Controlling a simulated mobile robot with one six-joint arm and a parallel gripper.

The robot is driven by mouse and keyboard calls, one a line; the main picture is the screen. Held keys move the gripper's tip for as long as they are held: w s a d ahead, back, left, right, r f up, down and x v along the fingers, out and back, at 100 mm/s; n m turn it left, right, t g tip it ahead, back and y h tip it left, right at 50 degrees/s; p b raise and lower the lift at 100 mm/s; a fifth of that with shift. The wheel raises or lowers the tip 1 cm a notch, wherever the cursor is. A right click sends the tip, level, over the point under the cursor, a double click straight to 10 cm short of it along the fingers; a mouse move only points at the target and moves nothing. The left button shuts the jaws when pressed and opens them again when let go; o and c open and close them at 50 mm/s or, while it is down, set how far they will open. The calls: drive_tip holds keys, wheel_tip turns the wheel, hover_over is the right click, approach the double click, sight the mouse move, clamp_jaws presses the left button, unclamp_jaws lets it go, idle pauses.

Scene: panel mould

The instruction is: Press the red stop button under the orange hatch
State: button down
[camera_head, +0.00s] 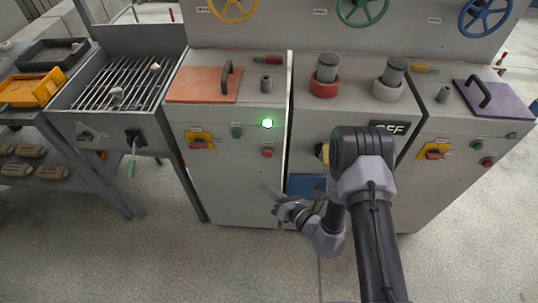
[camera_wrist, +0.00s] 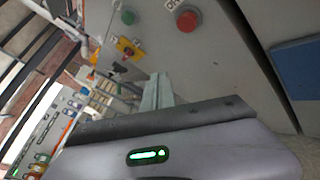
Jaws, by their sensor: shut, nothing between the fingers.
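The orange hatch (camera_head: 203,84) lies closed on top of the left cabinet, with a dark handle on it. The red stop button (camera_head: 267,153) is on that cabinet's front, low and right of the hatch. It shows in the wrist view (camera_wrist: 187,18) as a round red cap on a grey panel, uncovered. My gripper (camera_head: 267,188) is shut and empty, in front of the cabinet and below the button in the head view. Its fingertips (camera_wrist: 157,88) appear apart from the button in the wrist view.
A green button (camera_head: 237,132) and a yellow-backed red switch (camera_head: 199,141) sit left of the stop button. A lit green lamp (camera_head: 267,123) is above it. The right cabinet carries a purple hatch (camera_head: 497,98) and similar controls. A grill (camera_head: 120,82) stands at left.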

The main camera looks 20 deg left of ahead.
sight(268, 153)
drive_tip(key=shift+w, duration=0.1)
drive_tip(key=w+a+b, duration=0.1)
drive_tip(key=w+a, duration=0.1)
drive_tip(key=w, duration=0.6)
drive_tip(key=shift+w+b, duration=0.2)
drive_tip(key=shift+b, duration=0.2)
drive_tip(key=shift+w, duration=0.1)
idle(1.5)
drive_tip(key=shift+w+a, duration=0.15)
drive_tip(key=shift+w, duration=0.15)
drive_tip(key=shift+w+a+b, duration=0.1)
drive_tip(key=shift+w+b, duration=0.25)
drive_tip(key=shift+w, duration=0.1)
idle(0.8)
drive_tip(key=shift+s, duration=0.1)
drive_tip(key=shift+s+d, duration=0.25)
drive_tip(key=shift+s, duration=0.5)
drive_tip(key=shift+s, duration=0.1)
